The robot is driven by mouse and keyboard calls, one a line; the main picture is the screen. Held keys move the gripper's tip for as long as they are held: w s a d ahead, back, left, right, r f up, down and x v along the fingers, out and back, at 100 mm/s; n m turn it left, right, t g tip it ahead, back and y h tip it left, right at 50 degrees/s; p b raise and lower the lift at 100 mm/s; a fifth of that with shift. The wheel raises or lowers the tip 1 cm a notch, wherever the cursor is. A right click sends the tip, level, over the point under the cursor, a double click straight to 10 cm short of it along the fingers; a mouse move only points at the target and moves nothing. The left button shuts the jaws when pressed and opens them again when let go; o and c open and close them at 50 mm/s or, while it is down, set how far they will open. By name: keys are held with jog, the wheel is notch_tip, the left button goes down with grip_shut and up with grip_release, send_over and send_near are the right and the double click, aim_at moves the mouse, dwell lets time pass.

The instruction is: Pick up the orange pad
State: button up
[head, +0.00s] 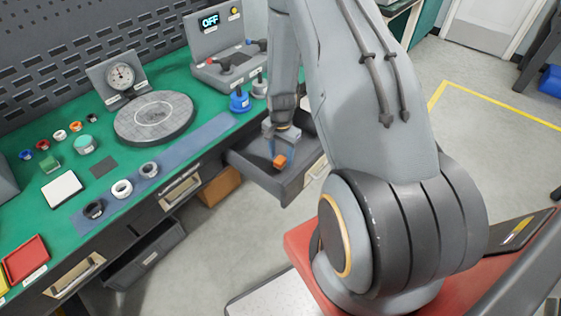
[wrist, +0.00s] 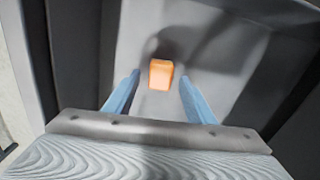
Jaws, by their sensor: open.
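The orange pad (head: 280,161) is a small block in the open drawer (head: 291,188) under the bench. In the wrist view the orange pad (wrist: 161,74) lies on the drawer's grey floor, ahead of my fingers and roughly centred between them. My gripper (head: 279,152) points down into the drawer, above the pad. Its two blue fingers also show in the wrist view, where the gripper (wrist: 158,85) is open and empty, with a gap on each side of the pad. Whether the fingertips are level with the pad is hard to tell.
The drawer walls (wrist: 78,50) rise close around my gripper. The green bench top (head: 115,165) above holds a round grey plate (head: 154,117), a dial gauge (head: 120,77), several rings and a control box (head: 225,60) reading OFF. A lower drawer (head: 145,255) is also open at left.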

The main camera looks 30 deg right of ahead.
jog(key=shift+f, duration=0.1)
jog(key=shift+c, duration=0.3)
jog(key=c, duration=1.1)
jog(key=shift+o, duration=0.2)
